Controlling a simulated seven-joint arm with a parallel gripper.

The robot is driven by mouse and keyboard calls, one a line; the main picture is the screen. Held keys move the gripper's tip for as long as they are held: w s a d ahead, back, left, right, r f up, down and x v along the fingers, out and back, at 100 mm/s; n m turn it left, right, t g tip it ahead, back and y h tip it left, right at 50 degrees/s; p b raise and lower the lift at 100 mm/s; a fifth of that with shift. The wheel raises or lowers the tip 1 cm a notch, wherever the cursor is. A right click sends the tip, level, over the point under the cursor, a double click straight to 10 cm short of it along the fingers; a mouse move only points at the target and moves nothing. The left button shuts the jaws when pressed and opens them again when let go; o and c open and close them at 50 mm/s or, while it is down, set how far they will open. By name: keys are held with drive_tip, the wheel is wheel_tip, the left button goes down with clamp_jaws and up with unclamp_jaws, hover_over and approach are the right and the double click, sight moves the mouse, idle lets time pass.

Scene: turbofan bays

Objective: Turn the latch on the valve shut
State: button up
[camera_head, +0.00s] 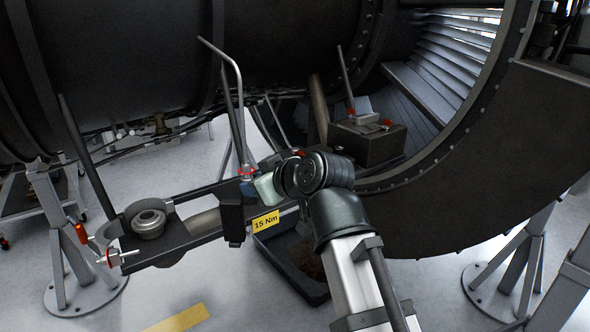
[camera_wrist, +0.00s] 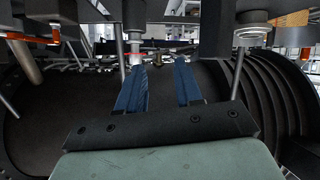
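My gripper (camera_head: 247,187) has blue fingers and is beside an upright fitting with a red collar (camera_head: 246,171) under a bent grey pipe. In the wrist view, the fingers (camera_wrist: 158,88) stand apart with a clear gap and nothing gripped between them. A small valve-like fitting with red parts (camera_head: 112,257) is at the near left end of the dark bracket, with a red-handled lever (camera_head: 82,233) beside it. Red tabs (camera_head: 387,122) show on a dark box farther back. I cannot tell for sure which of these is the valve's latch.
The dark bracket (camera_head: 180,240) carries a round metal fitting (camera_head: 149,222) and a yellow "15 Nm" tag (camera_head: 265,222). A black tray (camera_head: 318,297) lies below. The large engine casing (camera_head: 120,50) is overhead.

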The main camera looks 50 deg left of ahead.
drive_tip(key=w+d+m+t+h, duration=0.1)
drive_tip(key=w+d+m+t, duration=0.2)
drive_tip(key=w+m+t, duration=0.55)
drive_tip(key=shift+m+g, duration=0.25)
drive_tip(key=shift+g, duration=0.2)
drive_tip(key=x, duration=1.3)
drive_tip(key=shift+w+a+r, duration=0.2)
drive_tip(key=shift+a, duration=0.05)
drive_tip(key=shift+c, duration=0.3)
clamp_jaws()
